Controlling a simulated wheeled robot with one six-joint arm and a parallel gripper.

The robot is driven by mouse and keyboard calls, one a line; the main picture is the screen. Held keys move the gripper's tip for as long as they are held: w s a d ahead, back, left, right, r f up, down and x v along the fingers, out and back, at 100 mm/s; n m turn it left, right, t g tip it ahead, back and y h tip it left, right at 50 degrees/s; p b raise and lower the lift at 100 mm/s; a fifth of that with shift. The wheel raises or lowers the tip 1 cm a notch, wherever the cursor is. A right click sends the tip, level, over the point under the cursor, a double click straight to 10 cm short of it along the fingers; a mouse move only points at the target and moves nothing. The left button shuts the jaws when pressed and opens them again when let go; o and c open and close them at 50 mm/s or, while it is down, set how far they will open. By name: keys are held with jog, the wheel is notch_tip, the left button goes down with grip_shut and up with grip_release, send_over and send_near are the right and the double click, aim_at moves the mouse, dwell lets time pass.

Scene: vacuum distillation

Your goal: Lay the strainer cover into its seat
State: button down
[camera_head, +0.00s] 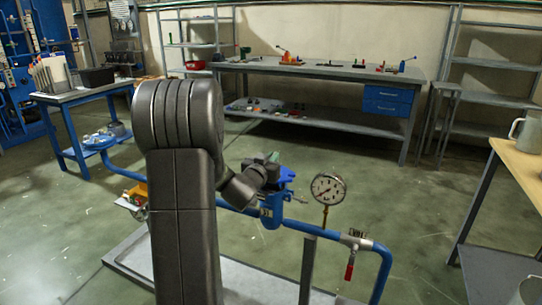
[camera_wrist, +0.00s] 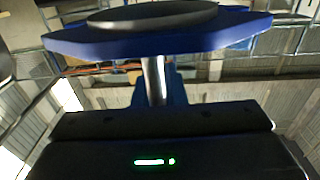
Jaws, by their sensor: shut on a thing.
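The blue strainer cover (camera_head: 287,174) is at my gripper (camera_head: 270,166), just above the blue strainer body (camera_head: 271,210) in the pipe line. In the wrist view, the cover (camera_wrist: 160,40) is a blue plate with a dark disc on its upper face and a silver stem below it. My gripper is shut on the cover; its fingertips are mostly hidden. The seat is hidden behind the cover and my wrist, so I cannot tell whether the cover touches it.
A pressure gauge (camera_head: 327,188) stands right of the strainer. A red-handled valve (camera_head: 350,265) hangs on the blue pipe (camera_head: 383,262) further right. A workbench (camera_head: 330,71) stands behind, and a wooden-topped table (camera_head: 515,160) at right. Open floor lies between.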

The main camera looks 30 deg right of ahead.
jog(key=shift+f+b, duration=0.4)
jog(key=shift+f, duration=0.45)
jog(key=shift+f+g+b, duration=0.3)
jog(key=shift+f+b, duration=0.4)
jog(key=shift+f, duration=0.15)
dwell(1.2)
jog(key=c, duration=1.4)
grip_release()
jog(key=shift+f, duration=0.2)
jog(key=p+v, duration=0.1)
jog(key=v, duration=1.2)
jog(key=shift+s+a, duration=0.3)
jog(key=b+x, duration=0.1)
jog(key=x, duration=1.2)
jog(key=shift+w+d, duration=0.25)
jog(key=shift+d, duration=0.05)
jog(key=shift+r, duration=0.35)
